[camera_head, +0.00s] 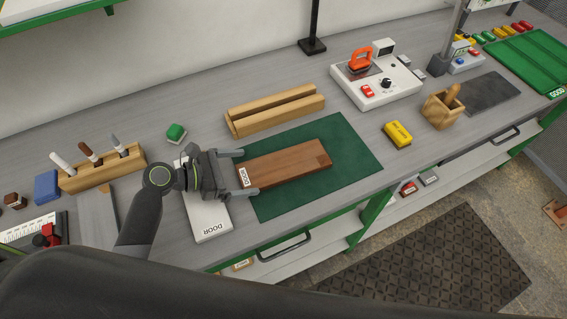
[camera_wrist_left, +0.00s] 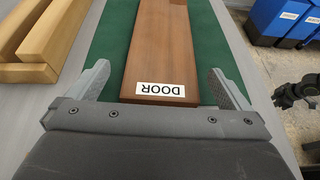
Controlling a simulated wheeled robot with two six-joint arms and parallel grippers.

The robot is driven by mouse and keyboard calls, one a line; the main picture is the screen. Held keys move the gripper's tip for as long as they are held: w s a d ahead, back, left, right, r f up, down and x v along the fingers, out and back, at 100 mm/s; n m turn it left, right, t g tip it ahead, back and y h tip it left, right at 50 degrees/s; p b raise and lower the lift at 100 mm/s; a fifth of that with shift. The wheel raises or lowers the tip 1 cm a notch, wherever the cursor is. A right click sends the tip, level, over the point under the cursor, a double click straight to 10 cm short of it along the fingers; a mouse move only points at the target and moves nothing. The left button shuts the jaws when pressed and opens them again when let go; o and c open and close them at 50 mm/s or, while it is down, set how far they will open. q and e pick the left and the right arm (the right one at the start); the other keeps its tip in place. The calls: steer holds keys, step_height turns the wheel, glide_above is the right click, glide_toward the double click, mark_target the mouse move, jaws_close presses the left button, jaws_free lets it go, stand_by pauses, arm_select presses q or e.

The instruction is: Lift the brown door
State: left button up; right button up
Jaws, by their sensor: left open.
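The brown door (camera_head: 285,163) is a flat wooden board lying on a green mat (camera_head: 353,150). Its white DOOR label is at the end nearest my left gripper. My left gripper (camera_head: 241,172) is open, with its fingers on either side of that labelled end. In the left wrist view the brown door (camera_wrist_left: 160,58) runs away between the two spread fingers (camera_wrist_left: 160,84), with a gap on each side. A white board marked DOOR (camera_head: 208,219) lies to the left, partly under my left arm.
A light wooden slotted block (camera_head: 275,109) lies behind the mat. A yellow box (camera_head: 397,135) and a wooden holder (camera_head: 441,108) stand to the right. The table's front edge is close.

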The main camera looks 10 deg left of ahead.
mark_target(262, 171)
arm_select(q)
steer(key=p+x, duration=0.1)
steer(key=x, duration=0.3)
steer(key=shift+d+f, duration=0.25)
steer(key=shift+d, duration=0.05)
steer(key=c, duration=1.1)
